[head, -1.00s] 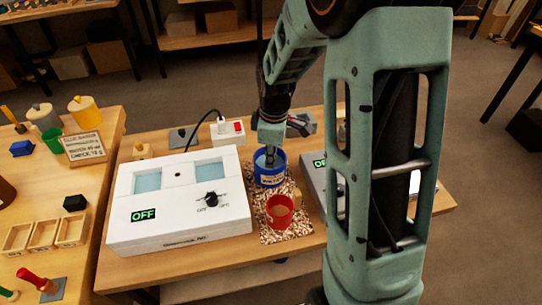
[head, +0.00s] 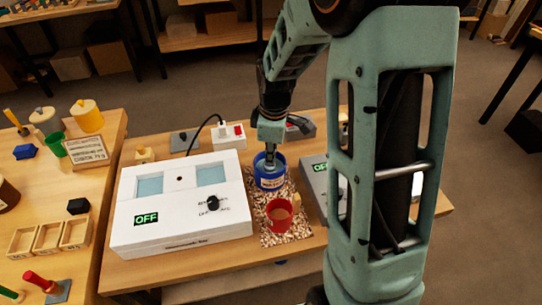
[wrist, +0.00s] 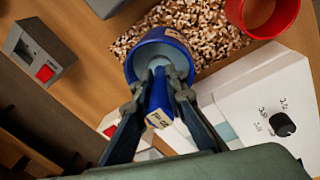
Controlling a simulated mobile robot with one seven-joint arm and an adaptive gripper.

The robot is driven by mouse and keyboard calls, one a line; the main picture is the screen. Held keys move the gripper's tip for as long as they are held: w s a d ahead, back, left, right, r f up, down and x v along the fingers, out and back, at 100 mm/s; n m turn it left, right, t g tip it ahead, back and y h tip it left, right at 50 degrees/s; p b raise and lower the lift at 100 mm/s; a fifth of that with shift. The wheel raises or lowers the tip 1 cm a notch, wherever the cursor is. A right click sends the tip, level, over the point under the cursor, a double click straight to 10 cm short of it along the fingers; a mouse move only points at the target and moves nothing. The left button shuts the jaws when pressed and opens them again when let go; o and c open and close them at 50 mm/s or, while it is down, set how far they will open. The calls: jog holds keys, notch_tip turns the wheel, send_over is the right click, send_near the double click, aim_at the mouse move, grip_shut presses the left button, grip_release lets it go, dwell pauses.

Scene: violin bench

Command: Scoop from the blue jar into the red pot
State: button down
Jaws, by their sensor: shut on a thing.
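The blue jar (head: 269,183) stands upright on a speckled mat (head: 289,233), with a label on its front. The red pot (head: 279,214) stands in front of it on the same mat and has brownish content or interior. My gripper (wrist: 168,78) is over the jar's mouth, pointing down, shut on a blue handle (wrist: 160,105) with a pale label on its end. The handle's lower part goes down into the jar (wrist: 140,52), so the scoop end is hidden. In the wrist view, the red pot (wrist: 236,14) is at the upper right, apart from the gripper.
A white device (head: 180,238) with a dial and an OFF display is left of the mat. A grey device (head: 313,175) also reading OFF is to the right. A white box with a red switch (head: 229,135) stands behind. Another bench with small trays (head: 48,238) is at the left.

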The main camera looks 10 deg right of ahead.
notch_tip(320, 180, up, 11)
jog(key=p, duration=0.7)
jog(key=shift+r+p, duration=0.15)
jog(key=shift+p, duration=0.2)
jog(key=shift+a, duration=0.1)
